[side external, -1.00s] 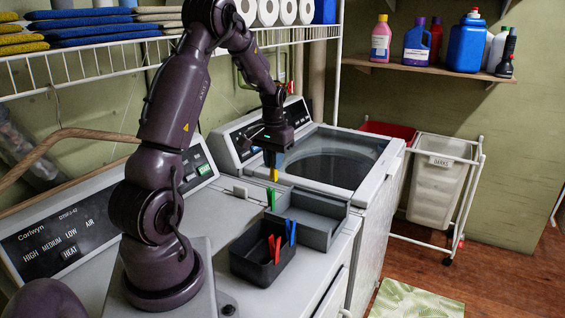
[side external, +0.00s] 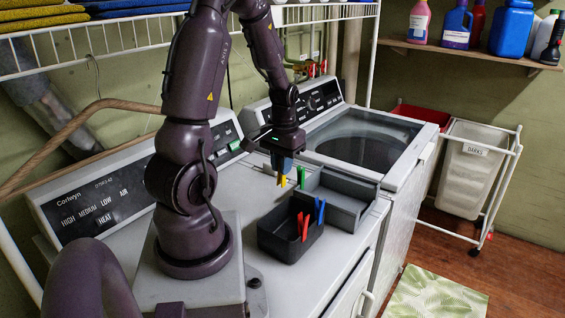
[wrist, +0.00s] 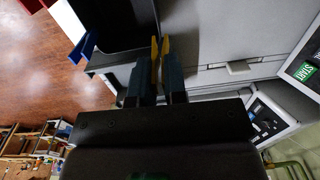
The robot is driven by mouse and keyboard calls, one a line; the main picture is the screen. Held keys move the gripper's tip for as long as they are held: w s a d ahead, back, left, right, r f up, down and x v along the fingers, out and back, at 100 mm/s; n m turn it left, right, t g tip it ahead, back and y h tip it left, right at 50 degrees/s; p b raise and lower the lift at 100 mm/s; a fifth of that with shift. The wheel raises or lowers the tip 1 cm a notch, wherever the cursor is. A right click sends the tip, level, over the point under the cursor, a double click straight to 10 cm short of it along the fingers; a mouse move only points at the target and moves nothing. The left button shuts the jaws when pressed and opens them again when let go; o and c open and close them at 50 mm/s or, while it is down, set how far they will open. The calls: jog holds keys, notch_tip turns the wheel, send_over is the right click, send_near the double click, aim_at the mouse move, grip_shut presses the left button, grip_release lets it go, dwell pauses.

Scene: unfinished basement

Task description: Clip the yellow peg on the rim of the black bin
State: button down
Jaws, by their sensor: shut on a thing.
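The yellow peg (side external: 283,181) is in my gripper (side external: 282,165), which is shut on it and points down. In the wrist view the peg (wrist: 165,46) shows as two yellow prongs between the fingertips (wrist: 158,75). The black bin (side external: 289,250) stands on the machine top, nearer the camera than the peg. A red peg (side external: 303,227) and a blue peg (side external: 320,210) are at its right side. In the side view the yellow peg appears above and behind the bin. I cannot tell its exact height or whether it touches anything.
A grey tray (side external: 350,212) stands behind and right of the black bin. A green peg (side external: 301,177) stands at its left corner, close to the yellow peg. The white machine top (side external: 235,190) between my base and the bin is mostly clear.

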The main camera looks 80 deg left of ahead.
aim_at(282, 187)
jog(key=shift+f, duration=3.3)
jog(key=shift+f, duration=0.1)
jog(key=c, duration=1.1)
grip_release()
notch_tip(282, 187, up, 13)
jog(key=shift+w+d, duration=0.15)
jog(key=d+r+m+t, duration=0.2)
jog(key=d+r+m, duration=0.1)
jog(key=d, duration=0.5)
jog(key=d+r+m+t, duration=0.2)
jog(key=d+r, duration=0.3)
jog(key=d, duration=0.3)
jog(key=w+d+r+m+t, duration=0.1)
jog(key=d+r+m, duration=0.3)
jog(key=d, duration=0.4)
jog(key=shift+d+r+t, duration=0.25)
jog(key=shift+r+t, duration=0.1)
jog(key=shift+t, duration=0.05)
